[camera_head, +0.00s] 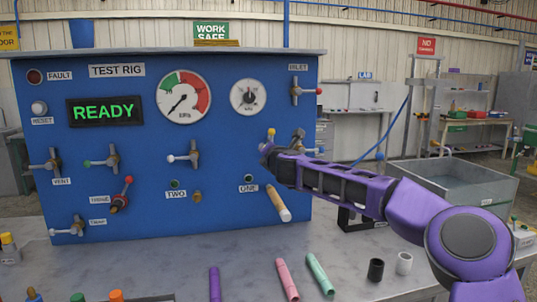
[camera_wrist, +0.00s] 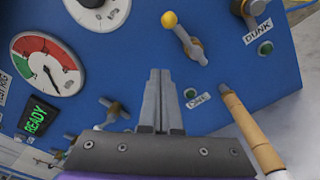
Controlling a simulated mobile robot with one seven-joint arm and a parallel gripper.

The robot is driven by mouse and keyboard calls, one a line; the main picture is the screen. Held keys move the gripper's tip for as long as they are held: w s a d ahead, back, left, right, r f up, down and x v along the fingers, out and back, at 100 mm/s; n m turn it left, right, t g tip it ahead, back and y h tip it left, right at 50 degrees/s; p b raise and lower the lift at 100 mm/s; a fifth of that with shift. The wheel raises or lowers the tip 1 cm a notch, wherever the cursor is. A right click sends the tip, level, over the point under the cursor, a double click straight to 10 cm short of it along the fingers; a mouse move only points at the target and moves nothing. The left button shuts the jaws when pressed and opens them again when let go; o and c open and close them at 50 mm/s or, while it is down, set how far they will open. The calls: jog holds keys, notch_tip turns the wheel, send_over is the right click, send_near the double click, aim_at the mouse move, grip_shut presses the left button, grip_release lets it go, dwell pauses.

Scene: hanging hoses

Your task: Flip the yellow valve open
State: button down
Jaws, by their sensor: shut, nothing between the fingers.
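The yellow valve is a grey lever with a yellow ball tip on the blue panel above the ONE label. In the head view its yellow tip (camera_head: 271,132) shows just above my gripper (camera_head: 267,149), which hides most of the lever. In the wrist view the whole valve (camera_wrist: 184,38) shows, with its ball at the upper left and its pivot at the lower right. My gripper (camera_wrist: 160,75) is shut and empty, its fingertips below and left of the lever in that view. A small gap shows between them in the picture; I cannot tell the depth.
A tan hose end (camera_head: 279,204) sticks out of the panel below the ONE label (camera_head: 249,188). The DUNK valve (camera_wrist: 252,8) is close by. Other valves and two gauges (camera_head: 184,97) fill the panel (camera_head: 145,150). Coloured tubes (camera_head: 287,279) lie on the grey table (camera_head: 240,255).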

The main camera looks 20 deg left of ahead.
jog(key=shift+v, duration=2.35)
jog(key=shift+f, duration=0.15)
